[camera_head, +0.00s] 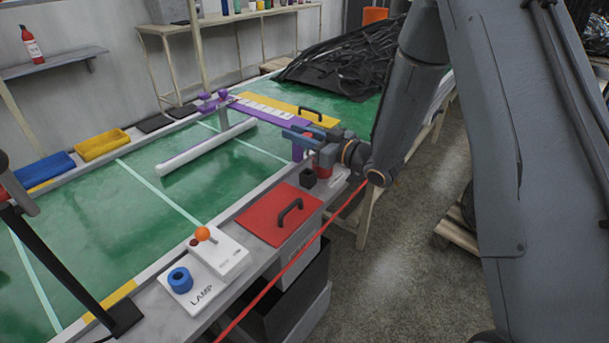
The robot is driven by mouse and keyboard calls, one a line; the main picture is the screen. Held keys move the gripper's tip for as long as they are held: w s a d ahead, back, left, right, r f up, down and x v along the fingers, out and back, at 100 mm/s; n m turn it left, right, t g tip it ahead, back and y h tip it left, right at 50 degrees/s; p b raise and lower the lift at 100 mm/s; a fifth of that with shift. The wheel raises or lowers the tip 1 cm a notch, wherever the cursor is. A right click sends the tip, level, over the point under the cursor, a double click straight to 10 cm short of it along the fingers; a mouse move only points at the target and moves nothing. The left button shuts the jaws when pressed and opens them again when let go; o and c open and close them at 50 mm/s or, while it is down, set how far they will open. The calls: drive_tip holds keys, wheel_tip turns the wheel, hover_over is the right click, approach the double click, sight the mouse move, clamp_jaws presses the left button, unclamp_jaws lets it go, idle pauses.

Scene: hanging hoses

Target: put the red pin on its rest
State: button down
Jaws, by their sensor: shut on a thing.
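My gripper (303,135) is at the end of my arm, over the near rim of the green table, beside a purple upright post (298,152). Its blue-grey fingers are small in this view and partly overlap the post. A small red part (324,160) shows just under the gripper; it looks like the red pin, held in the jaws, with most of it hidden. A small black block (308,178) stands on the rim just below. I cannot tell whether it is the rest, or whether the pin touches it.
A red line (290,265) runs down past the table's edge. A white roller (205,148) crosses the green surface (150,215).

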wheel_tip(320, 180, down, 9)
drive_tip(key=shift+p, duration=0.4)
drive_tip(key=shift+f, duration=0.3)
drive_tip(key=c, duration=1.5)
unclamp_jaws()
drive_tip(key=shift+c, duration=0.2)
